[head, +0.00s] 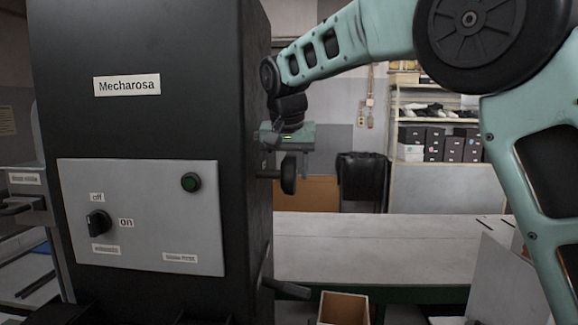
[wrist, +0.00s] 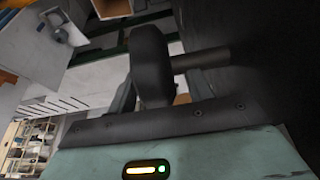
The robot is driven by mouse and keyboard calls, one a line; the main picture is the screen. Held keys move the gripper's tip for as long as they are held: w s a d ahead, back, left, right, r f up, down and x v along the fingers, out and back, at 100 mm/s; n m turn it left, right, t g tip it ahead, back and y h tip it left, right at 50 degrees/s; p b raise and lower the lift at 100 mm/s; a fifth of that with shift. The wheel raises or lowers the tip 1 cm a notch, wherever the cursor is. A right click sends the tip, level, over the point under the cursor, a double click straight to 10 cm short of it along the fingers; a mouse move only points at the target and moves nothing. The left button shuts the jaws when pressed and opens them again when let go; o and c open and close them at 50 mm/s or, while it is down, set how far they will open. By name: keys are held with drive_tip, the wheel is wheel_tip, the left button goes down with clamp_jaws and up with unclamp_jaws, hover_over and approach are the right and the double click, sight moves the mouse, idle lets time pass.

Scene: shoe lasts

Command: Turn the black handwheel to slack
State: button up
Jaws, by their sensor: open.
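The black handwheel (head: 288,178) stands out on a short shaft from the right side of the black machine (head: 150,120), seen nearly edge-on. In the wrist view the handwheel (wrist: 151,62) shows as a thick dark disc, with its shaft (wrist: 202,59) running right to the dark machine side. My gripper (head: 286,158) points down over the wheel. It is open, and its fingers appear to lie on either side of the wheel in the wrist view (wrist: 160,92). The fingertips are mostly hidden, so contact cannot be told. No slack marking is legible.
A dark lever (head: 288,289) sticks out below the wheel. A pale table (head: 380,245) lies behind, with an open box (head: 343,308) in front. Shelves (head: 440,105) stand farther back.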

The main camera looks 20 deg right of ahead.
drive_tip(key=c, duration=1)
